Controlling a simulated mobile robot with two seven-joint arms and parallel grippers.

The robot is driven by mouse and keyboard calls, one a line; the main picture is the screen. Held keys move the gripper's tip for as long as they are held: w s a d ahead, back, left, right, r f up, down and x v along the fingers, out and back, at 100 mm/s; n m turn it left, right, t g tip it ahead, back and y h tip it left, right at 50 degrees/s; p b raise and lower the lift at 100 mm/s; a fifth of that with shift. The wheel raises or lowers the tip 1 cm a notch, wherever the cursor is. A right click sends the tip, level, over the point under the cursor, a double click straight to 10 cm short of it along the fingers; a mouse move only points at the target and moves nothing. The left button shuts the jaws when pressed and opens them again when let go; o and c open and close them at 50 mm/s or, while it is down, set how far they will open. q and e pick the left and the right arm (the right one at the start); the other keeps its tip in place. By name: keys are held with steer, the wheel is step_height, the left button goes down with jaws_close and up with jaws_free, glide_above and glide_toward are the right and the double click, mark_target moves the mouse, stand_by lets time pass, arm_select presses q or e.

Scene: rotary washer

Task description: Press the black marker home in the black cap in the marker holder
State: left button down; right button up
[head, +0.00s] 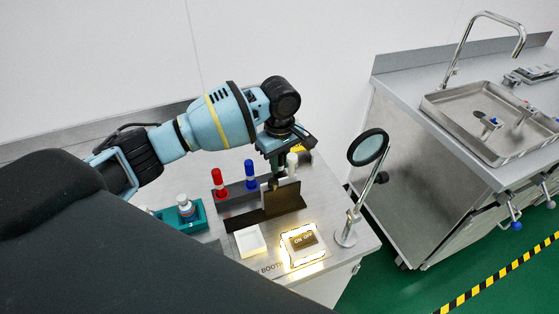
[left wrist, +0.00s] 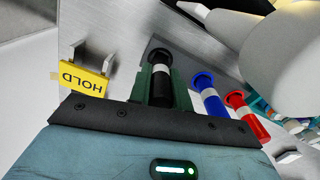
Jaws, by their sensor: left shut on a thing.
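The black marker (left wrist: 158,94), with a white band, is between the green fingers of my left gripper (left wrist: 157,84) in the left wrist view. In the head view my left gripper (head: 275,168) points down at the right end of the dark marker holder (head: 236,191), shut on the marker. The blue marker (head: 250,175) and the red marker (head: 219,182) stand upright in the holder to the left. My right gripper is not in view.
A brown upright panel (head: 285,198) stands in front of the gripper. A magnifier (head: 368,147) stands on the right, a teal tray (head: 162,217) on the left. A yellow HOLD tag (left wrist: 84,80) is beside the fingers.

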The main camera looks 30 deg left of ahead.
arm_select(q)
steer(key=shift+f, duration=0.3)
stand_by(0.5)
steer(key=c, duration=1.2)
jaws_free()
step_height(320, 180, up, 8)
steer(key=shift+f+p, duration=0.1)
steer(key=shift+p, duration=0.3)
